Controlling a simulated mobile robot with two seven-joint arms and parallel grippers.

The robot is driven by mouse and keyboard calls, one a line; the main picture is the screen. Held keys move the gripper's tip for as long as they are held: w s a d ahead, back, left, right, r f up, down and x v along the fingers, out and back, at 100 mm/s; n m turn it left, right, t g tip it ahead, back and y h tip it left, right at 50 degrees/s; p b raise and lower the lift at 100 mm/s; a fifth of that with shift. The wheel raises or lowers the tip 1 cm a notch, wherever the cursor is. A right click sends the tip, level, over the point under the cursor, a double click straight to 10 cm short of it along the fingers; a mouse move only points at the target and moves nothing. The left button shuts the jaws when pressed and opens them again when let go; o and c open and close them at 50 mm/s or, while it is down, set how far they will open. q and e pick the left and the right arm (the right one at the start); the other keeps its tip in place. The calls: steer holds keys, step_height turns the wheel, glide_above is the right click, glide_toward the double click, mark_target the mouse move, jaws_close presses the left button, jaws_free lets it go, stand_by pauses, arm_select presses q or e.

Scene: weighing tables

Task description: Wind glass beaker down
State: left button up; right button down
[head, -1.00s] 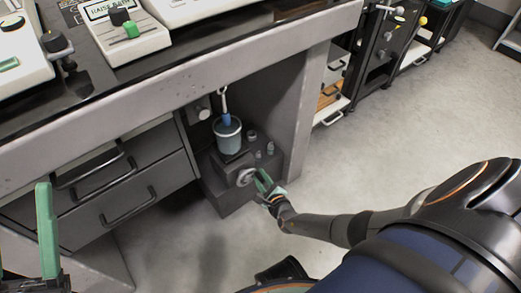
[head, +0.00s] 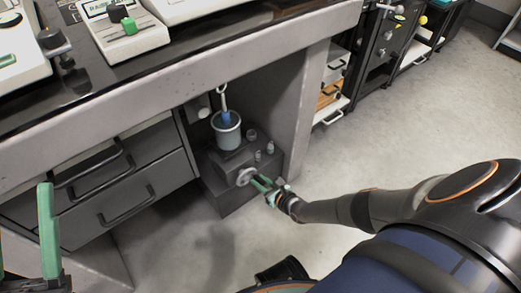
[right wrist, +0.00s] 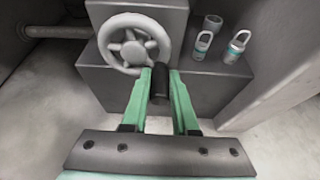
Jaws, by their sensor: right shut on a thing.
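The glass beaker (head: 227,134), holding bluish liquid, stands upright on a dark platform under the weighing table. A blue object (head: 226,118) hangs from a hook into its mouth. Below it, a grey handwheel (head: 246,177) sits on the front of the dark stand; the wheel also shows in the right wrist view (right wrist: 133,44). My right gripper (head: 262,184) is shut on the wheel's dark crank knob (right wrist: 160,83), at the wheel's lower right in the wrist view. My left gripper (head: 24,222) is empty and open at the left edge, one finger mostly cut off.
Two small weights with ring tops (right wrist: 204,42) and a short cylinder (right wrist: 211,24) stand on the stand beside the beaker. The table leg (head: 299,120) rises close on the right, drawers (head: 110,190) on the left. Balances (head: 125,28) stand on top. Open floor lies to the right.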

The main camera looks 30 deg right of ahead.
steer(key=shift+w, duration=0.15)
stand_by(0.3)
steer(key=c, duration=0.7)
jaws_free()
arm_select(q)
step_height(320, 180, up, 7)
steer(key=p, duration=0.6)
steer(key=shift+s+a+r+n, duration=0.15)
steer(key=shift+a+n, duration=0.15)
steer(key=shift+a, duration=0.15)
arm_select(e)
steer(key=shift+v, duration=6.3)
steer(key=shift+d, duration=0.1)
